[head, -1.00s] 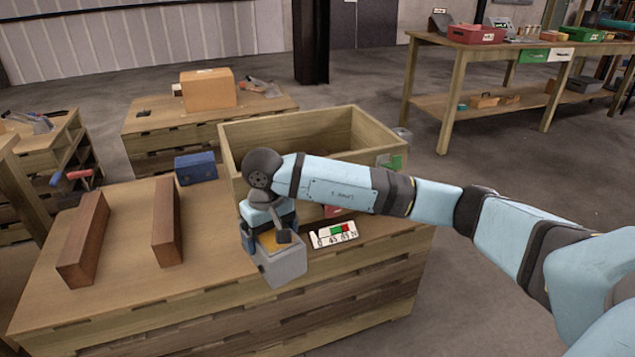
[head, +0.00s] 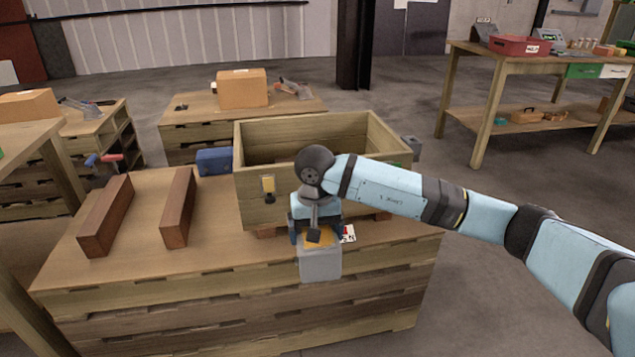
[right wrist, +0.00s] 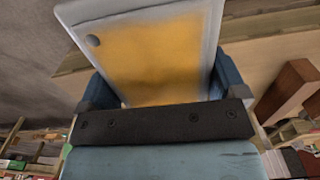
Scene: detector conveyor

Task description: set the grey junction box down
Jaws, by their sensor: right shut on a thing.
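The grey junction box (head: 320,264) has an orange-yellow patch on its face. It is held in front of the near edge of the wooden workbench (head: 120,263). My right gripper (head: 317,240) is shut on it. In the right wrist view the box (right wrist: 150,50) fills the upper middle between the blue fingers of my right gripper (right wrist: 165,95). I cannot tell from the head view how high the box is above the bench top. My left gripper is not in view.
Two brown bars (head: 106,215) (head: 179,207) lie on the bench's left. A large open wooden crate (head: 375,122) stands behind my gripper. A blue box (head: 215,161) is left of the crate. A white label card (head: 348,233) is partly hidden by my gripper. Bench top between bars and crate is clear.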

